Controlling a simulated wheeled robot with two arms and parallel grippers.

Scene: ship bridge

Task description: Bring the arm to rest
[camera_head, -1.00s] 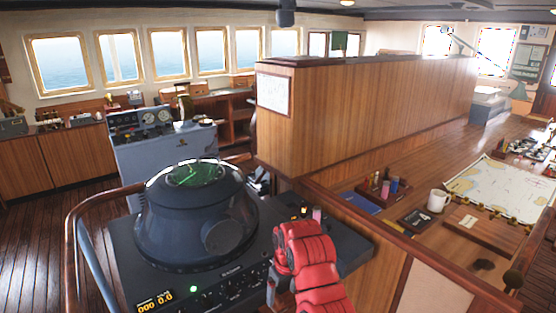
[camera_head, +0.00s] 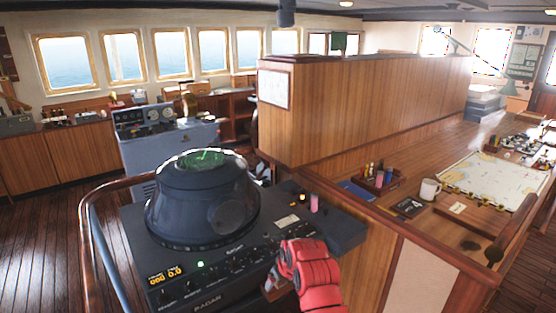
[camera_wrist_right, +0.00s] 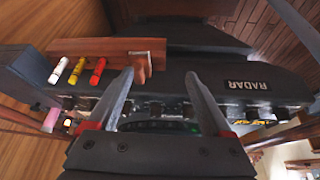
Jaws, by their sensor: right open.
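My right arm comes up from the bottom of the head view in red segments. My right gripper (camera_head: 272,283) is small and partly hidden there, at the front edge of the radar console (camera_head: 170,262). In the right wrist view the two grey fingers of the gripper (camera_wrist_right: 158,78) stand apart with nothing between them. The console's front, with its RADAR label, lies beyond the fingers. My left gripper is in neither view.
A wooden rack with yellow, white and red sticks (camera_wrist_right: 80,72) is close to the fingers in the wrist view. The console carries the radar dome (camera_head: 203,205) and a pink cylinder (camera_head: 314,203). A mug (camera_head: 429,190) and a chart (camera_head: 490,183) lie on the right-hand table.

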